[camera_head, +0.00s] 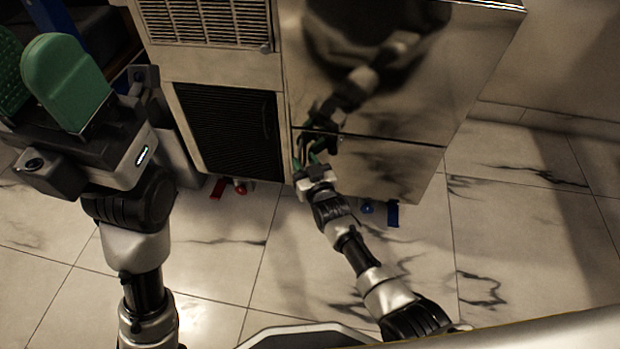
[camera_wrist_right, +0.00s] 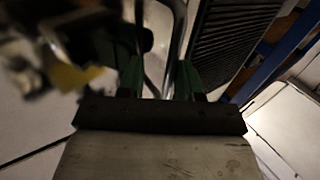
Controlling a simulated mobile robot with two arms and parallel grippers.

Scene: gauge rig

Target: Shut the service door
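A metal cabinet stands ahead, with a dark glossy face on its right side. A thin seam divides the face into a large upper panel (camera_head: 410,75) and a smaller lower panel (camera_head: 385,172). I cannot tell which is the service door or whether it stands ajar. My right gripper (camera_head: 312,155) is at the lower panel's left edge. In the right wrist view its green fingers (camera_wrist_right: 159,78) are apart, with a thin metal bar or edge (camera_wrist_right: 172,45) between them; contact is unclear. My left gripper (camera_head: 38,85) is raised at the left, its green pads apart, away from the glossy face.
A black mesh panel (camera_head: 232,132) and a slatted vent (camera_head: 218,20) are on the cabinet's left part. A red piece (camera_head: 219,187) and a blue piece (camera_head: 392,214) show at its foot. The marble-tiled floor (camera_head: 520,250) is clear at right.

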